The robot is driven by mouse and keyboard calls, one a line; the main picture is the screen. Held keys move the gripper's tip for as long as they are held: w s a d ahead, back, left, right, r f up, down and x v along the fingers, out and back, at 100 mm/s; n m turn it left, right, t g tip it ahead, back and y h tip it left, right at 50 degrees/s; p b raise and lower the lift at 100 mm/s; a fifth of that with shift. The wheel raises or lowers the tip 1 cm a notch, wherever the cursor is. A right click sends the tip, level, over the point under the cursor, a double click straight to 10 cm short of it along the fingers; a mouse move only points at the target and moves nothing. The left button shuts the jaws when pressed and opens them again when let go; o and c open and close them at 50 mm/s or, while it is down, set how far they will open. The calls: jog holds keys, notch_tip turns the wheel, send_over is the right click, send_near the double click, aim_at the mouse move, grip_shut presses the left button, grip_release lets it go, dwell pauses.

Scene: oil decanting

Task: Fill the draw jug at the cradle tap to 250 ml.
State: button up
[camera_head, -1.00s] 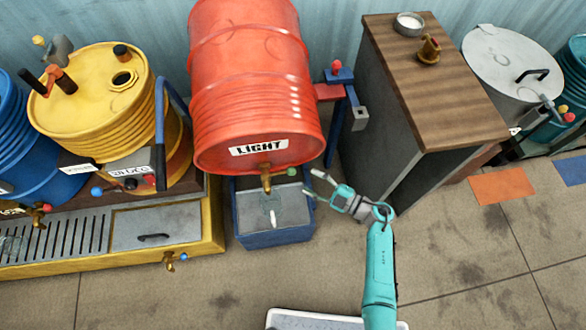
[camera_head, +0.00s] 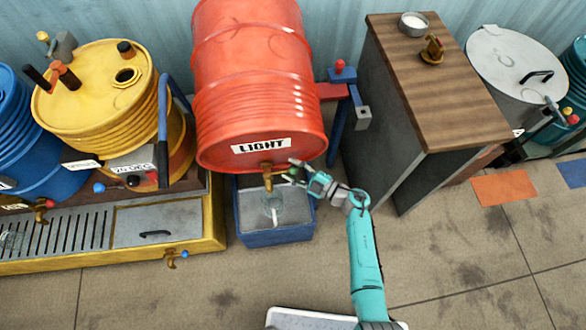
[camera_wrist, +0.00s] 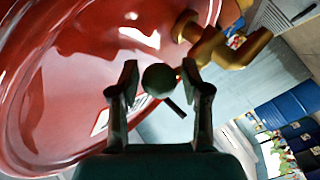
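The red drum marked LIGHT (camera_head: 258,90) lies tilted with a brass tap (camera_head: 267,177) at its lower front. The tap also shows in the wrist view (camera_wrist: 222,45). A clear jug (camera_head: 263,206) stands under the tap in the blue-sided tray (camera_head: 275,240); its fill level cannot be read. My gripper (camera_head: 290,171) is at the right of the tap. In the wrist view its fingers (camera_wrist: 158,82) stand apart on both sides of a dark green ball knob (camera_wrist: 158,79), with thin gaps showing. Contact with the knob is not clear.
A yellow drum (camera_head: 95,90) and a grated yellow-edged bench (camera_head: 215,235) stand at the left. A wood-topped cabinet (camera_head: 440,90) stands at the right. A blue stand with a red knob (camera_head: 340,66) is beside the red drum. The floor in front is open.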

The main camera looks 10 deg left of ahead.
jog(key=shift+r, duration=0.1)
grip_shut()
